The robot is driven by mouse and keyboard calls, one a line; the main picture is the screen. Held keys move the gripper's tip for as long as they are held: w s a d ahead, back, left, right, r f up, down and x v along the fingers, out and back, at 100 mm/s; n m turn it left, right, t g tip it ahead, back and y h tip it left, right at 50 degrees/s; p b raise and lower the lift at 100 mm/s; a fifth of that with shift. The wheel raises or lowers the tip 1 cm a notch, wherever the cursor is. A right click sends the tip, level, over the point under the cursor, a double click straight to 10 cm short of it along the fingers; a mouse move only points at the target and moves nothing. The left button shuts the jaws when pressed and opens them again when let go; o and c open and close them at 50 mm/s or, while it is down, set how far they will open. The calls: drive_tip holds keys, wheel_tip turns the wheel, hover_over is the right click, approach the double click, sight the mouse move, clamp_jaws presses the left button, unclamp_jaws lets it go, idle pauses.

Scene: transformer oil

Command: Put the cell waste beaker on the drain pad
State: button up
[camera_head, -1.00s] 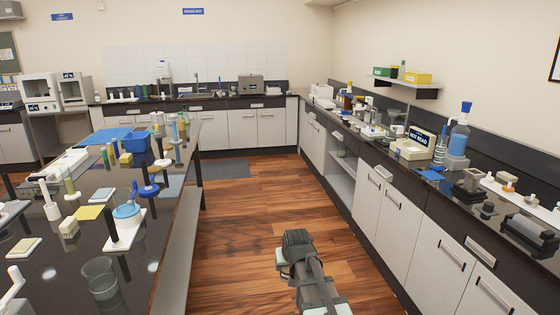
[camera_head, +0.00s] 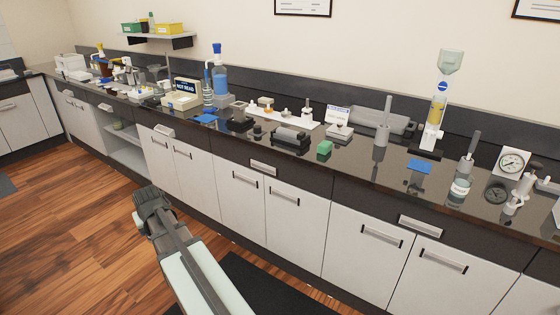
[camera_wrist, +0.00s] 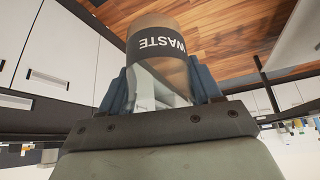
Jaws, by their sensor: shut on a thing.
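In the wrist view, the waste beaker (camera_wrist: 165,50), a see-through cup with a dark band reading "WASTE" upside down, sits between the two blue-grey fingers of my gripper (camera_wrist: 160,85). The gripper is shut on it. In the head view, my gripper (camera_head: 150,200) is over the wooden floor, in front of the cabinets and apart from the counter; the beaker cannot be made out there. Two flat blue pads lie on the dark counter: one left of centre (camera_head: 206,118) and one at the right (camera_head: 420,165). I cannot tell which is the drain pad.
Along the counter (camera_head: 365,165) stand a blue-liquid bottle (camera_head: 220,80), a sign reading "NOT READ" (camera_head: 187,90), a green block (camera_head: 324,148), a tall column with amber liquid (camera_head: 437,110), a jar (camera_head: 460,187) and a dial gauge (camera_head: 512,161). Some bare counter lies around the right pad.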

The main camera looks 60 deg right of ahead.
drive_tip(key=s+d+r+m+g+h, duration=0.15)
drive_tip(key=s+d, duration=0.45)
drive_tip(key=d, duration=0.6)
drive_tip(key=s+d+r+m, duration=0.3)
drive_tip(key=s+d, duration=0.2)
drive_tip(key=d, duration=0.7)
drive_tip(key=s+d+r+m+h, duration=0.15)
drive_tip(key=s+d, duration=0.45)
drive_tip(key=d, duration=0.7)
drive_tip(key=s+d+r+m, duration=0.1)
drive_tip(key=s+d+r, duration=0.3)
drive_tip(key=s+d, duration=0.7)
drive_tip(key=s+d+r+m+g, duration=0.1)
drive_tip(key=s+d+r, duration=0.3)
drive_tip(key=s+d, duration=0.7)
drive_tip(key=s+d+r+m+g, duration=0.1)
drive_tip(key=s+d+r, duration=0.4)
drive_tip(key=s+d, duration=0.6)
drive_tip(key=shift+s+m+h, duration=0.35)
drive_tip(key=shift+m+h, duration=0.05)
drive_tip(key=shift+m, duration=0.2)
drive_tip(key=shift+f, duration=0.15)
